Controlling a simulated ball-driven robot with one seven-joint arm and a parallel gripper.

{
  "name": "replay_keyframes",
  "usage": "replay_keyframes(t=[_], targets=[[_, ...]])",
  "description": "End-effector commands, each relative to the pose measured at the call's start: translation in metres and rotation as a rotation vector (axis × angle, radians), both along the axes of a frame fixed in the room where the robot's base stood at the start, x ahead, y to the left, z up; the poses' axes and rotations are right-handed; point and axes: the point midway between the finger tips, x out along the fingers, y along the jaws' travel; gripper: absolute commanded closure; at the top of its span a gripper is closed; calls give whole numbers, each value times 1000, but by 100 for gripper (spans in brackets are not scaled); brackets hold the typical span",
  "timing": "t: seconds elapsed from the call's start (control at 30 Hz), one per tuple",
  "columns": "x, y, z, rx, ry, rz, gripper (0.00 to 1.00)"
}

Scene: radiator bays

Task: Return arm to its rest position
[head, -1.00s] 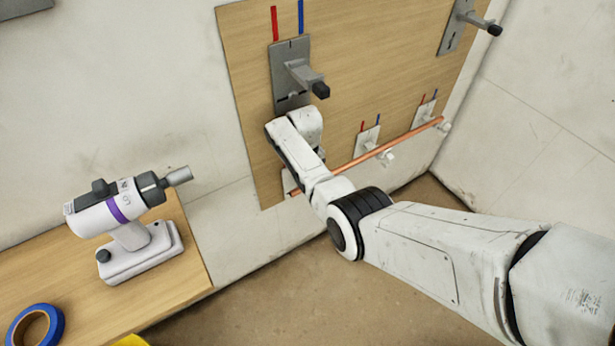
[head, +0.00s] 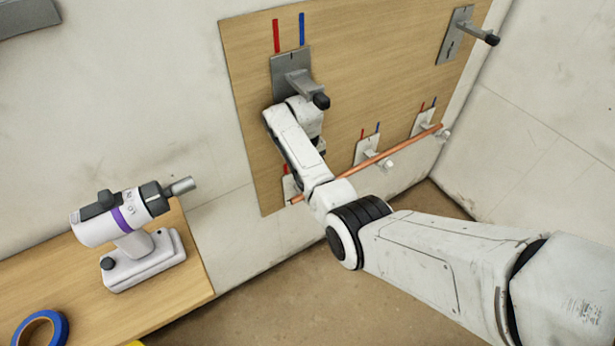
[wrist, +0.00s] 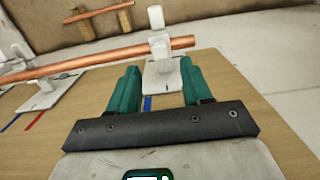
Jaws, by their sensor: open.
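My arm reaches from the lower right toward the wood panel in the head view, and its end is folded in front of the panel, below a grey bracket (head: 291,73). My gripper (wrist: 155,82) shows in the wrist view with its two green fingers apart. No object is held between the fingers. A copper pipe (head: 385,152) runs along the small white clips low on the panel. In the wrist view the pipe (wrist: 100,59) crosses just beyond the fingertips, by a white clip (wrist: 162,68). The fingers are hidden behind my arm in the head view.
A drill (head: 125,222) stands on a wood bench (head: 165,290) at left, with a roll of blue tape (head: 62,328). Another grey bracket (head: 457,36) sticks out at the panel's upper right. Bare floor (head: 285,300) lies below the panel.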

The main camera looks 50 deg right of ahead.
Motion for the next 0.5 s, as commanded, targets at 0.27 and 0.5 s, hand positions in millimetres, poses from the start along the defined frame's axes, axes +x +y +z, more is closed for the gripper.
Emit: replay_keyframes(t=[0.27, 0.5], targets=[[0, 0, 9, 0, 1, 0, 51], [0, 0, 9, 0, 0, 0, 51]])
